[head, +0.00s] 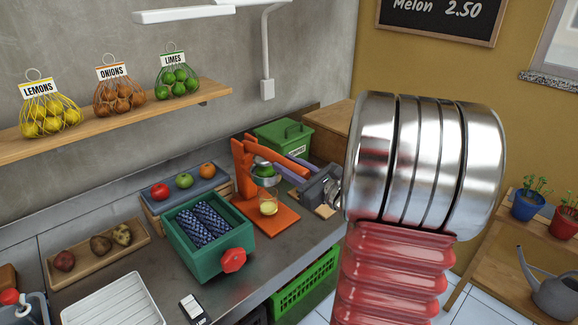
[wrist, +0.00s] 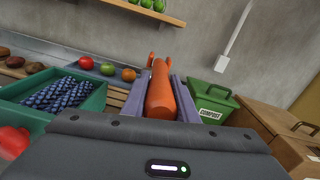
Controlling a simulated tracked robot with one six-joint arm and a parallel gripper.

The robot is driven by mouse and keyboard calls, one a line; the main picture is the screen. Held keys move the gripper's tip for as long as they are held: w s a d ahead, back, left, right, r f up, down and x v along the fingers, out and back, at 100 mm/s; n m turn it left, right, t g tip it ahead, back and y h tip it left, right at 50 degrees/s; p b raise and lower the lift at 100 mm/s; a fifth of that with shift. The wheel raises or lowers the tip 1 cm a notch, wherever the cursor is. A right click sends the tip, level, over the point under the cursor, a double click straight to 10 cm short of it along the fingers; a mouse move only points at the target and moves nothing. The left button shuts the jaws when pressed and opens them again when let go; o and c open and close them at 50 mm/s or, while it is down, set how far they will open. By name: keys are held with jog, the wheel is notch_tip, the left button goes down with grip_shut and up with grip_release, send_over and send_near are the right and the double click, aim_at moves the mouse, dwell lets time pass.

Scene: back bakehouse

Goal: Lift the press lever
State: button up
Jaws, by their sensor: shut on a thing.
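The orange press (head: 241,170) stands on the counter with its orange base plate (head: 279,221) in front. Its orange lever (head: 284,158) slopes down to the right from the top of the post. My gripper (head: 281,168) is shut on the lever, reaching in from the right. In the wrist view the lever (wrist: 161,98) runs between the two purple fingers of my gripper (wrist: 160,78). A green fruit piece (head: 264,171) shows at the press head, partly hidden.
A green crate with blue patterned contents (head: 240,250) and a red knob stands left of the press. A green compost bin (head: 283,137) stands behind the lever. A fruit tray (head: 211,185) lies behind the crate. A shelf (head: 120,118) with netted fruit hangs above.

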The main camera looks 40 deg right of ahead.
grip_shut()
